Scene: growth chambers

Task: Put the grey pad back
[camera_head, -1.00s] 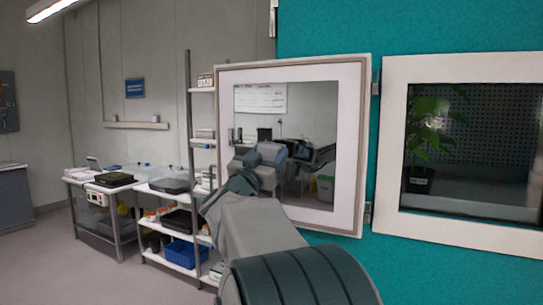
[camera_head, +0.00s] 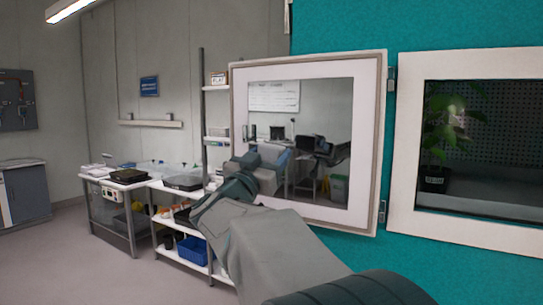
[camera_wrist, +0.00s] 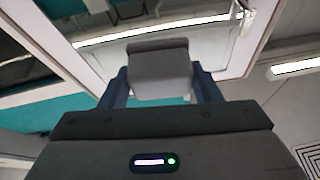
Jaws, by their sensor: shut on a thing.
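The grey pad (camera_wrist: 160,72) is a blocky grey piece between the two dark fingers of my gripper (camera_wrist: 162,88) in the wrist view. The gripper is shut on it and holds it in the air. In the head view my arm reaches forward in front of a white-framed door panel (camera_head: 238,110) with a reflecting pane. The gripper and pad cannot be made out clearly there. A white-framed growth chamber (camera_head: 405,150) is on the teal wall to the right, with a potted plant (camera_head: 434,183) inside.
Hinges (camera_head: 390,80) join the panel to the wall beside the chamber. White shelving (camera_head: 185,252) with a blue bin (camera_head: 193,250) and a bench (camera_head: 118,182) with black trays stand at the left. A grey cabinet (camera_head: 28,193) is at far left. The floor (camera_head: 90,270) between is clear.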

